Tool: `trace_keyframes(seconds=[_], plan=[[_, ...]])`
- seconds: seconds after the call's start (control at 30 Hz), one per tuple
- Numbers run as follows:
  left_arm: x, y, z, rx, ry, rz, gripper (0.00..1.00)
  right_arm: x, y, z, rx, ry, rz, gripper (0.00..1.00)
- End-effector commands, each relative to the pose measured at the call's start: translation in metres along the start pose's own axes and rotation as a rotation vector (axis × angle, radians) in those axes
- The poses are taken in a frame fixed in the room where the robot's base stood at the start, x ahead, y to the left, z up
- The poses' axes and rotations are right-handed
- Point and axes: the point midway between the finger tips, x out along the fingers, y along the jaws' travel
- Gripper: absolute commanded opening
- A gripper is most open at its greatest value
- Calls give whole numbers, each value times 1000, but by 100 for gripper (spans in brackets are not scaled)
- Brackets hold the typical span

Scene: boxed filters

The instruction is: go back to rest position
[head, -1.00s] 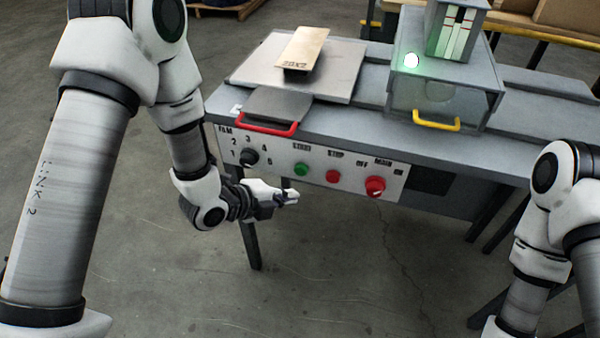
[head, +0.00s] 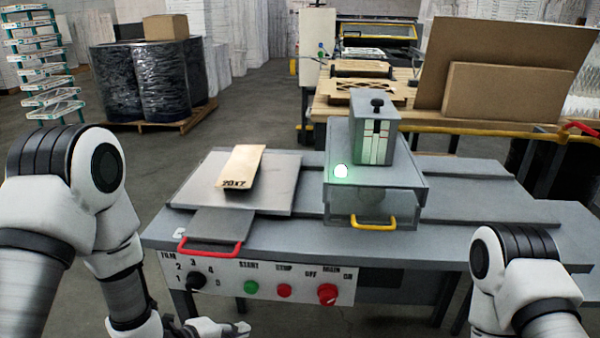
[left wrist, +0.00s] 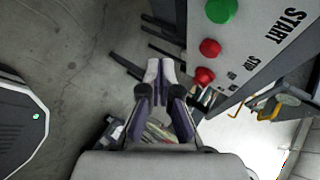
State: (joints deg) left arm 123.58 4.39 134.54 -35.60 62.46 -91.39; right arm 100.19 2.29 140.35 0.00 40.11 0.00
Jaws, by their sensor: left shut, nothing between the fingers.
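My left gripper (head: 236,330) is low at the front of the machine table, below the control panel, partly cut off by the bottom edge of the head view. In the left wrist view the left gripper (left wrist: 160,72) has its fingers together with nothing between them, apart from the panel. The control panel (head: 232,278) has a black dial (head: 197,281), a green button (head: 251,287), a red button (head: 284,290) and a red main knob (head: 327,293). My right arm (head: 515,265) shows at the right, but its gripper is out of view.
The grey machine table (head: 460,250) carries a plate with a tan box (head: 242,168), a red-handled drawer (head: 215,230) and a housing with a yellow handle (head: 373,222) and a lit lamp (head: 341,171). Behind stand wrapped drums (head: 155,80) and cardboard (head: 510,90). Open floor lies between.

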Motion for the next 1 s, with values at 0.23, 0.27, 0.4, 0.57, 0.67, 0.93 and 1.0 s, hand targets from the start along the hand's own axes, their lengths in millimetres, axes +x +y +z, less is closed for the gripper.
trace_keyframes(seconds=[0.23,0.27,0.4,0.57,0.67,0.93,1.0], plan=[[-62,115,-30,-488,-153,405,0,-83,-1,-1,0,2,0,54],[-72,132,-31,-612,-215,456,0,-88,-1,-1,0,2,0,54],[-119,190,-38,-1169,-560,585,0,-98,-1,0,0,1,0,54],[-147,218,-35,-1697,-945,501,0,-93,-1,0,0,0,0,54],[-152,222,-36,-1866,-1052,440,0,-93,-1,0,0,1,0,54],[-152,221,-36,-1924,-1077,412,0,-93,-1,0,0,1,0,54],[-152,221,-36,-1924,-1076,412,0,-93,-1,0,0,1,0,54]])
